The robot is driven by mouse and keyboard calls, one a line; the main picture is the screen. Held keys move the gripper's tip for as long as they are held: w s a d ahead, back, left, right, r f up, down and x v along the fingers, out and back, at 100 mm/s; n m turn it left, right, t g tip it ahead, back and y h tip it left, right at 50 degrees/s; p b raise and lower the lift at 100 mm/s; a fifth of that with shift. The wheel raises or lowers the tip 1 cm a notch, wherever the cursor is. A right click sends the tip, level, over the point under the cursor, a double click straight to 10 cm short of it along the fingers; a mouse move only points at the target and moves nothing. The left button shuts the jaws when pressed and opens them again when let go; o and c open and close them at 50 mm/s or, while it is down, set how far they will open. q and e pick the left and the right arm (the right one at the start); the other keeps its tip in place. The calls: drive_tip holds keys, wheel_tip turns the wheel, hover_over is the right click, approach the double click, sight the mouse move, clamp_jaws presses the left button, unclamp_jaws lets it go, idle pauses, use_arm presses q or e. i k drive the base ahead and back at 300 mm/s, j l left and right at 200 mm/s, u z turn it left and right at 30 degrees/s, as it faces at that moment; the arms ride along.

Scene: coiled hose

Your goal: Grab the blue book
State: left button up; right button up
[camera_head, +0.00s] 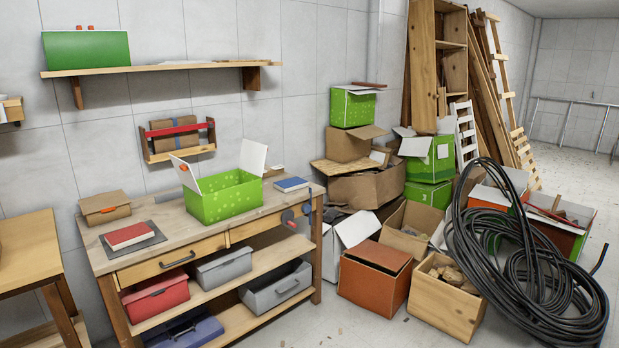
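The blue book (291,184) lies flat on the right end of the wooden workbench top (270,203). It is small, with a blue cover and pale page edges, and nothing rests on it. It sits just right of an open green box (222,198). Neither of my grippers shows in the head view.
A red book (130,235) on a dark pad and a cardboard box (105,208) stand on the bench's left part. Bins fill the shelves below. Stacked boxes, an orange box (374,278) and a coiled black hose (525,260) crowd the floor at right. Floor in front of the bench is clear.

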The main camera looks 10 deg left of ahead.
sight(285, 186)
drive_tip(key=i+j+z, duration=0.15)
drive_tip(key=i+j, duration=0.15)
drive_tip(key=i, duration=0.45)
drive_tip(key=i+j+z, duration=0.15)
drive_tip(key=i+j, duration=0.25)
drive_tip(key=i, duration=0.3)
drive_tip(key=i+j+z, duration=0.2)
drive_tip(key=i+j, duration=0.25)
drive_tip(key=i, duration=0.25)
drive_tip(key=i+j+z, duration=0.15)
drive_tip(key=i+j, duration=0.45)
drive_tip(key=i, duration=0.05)
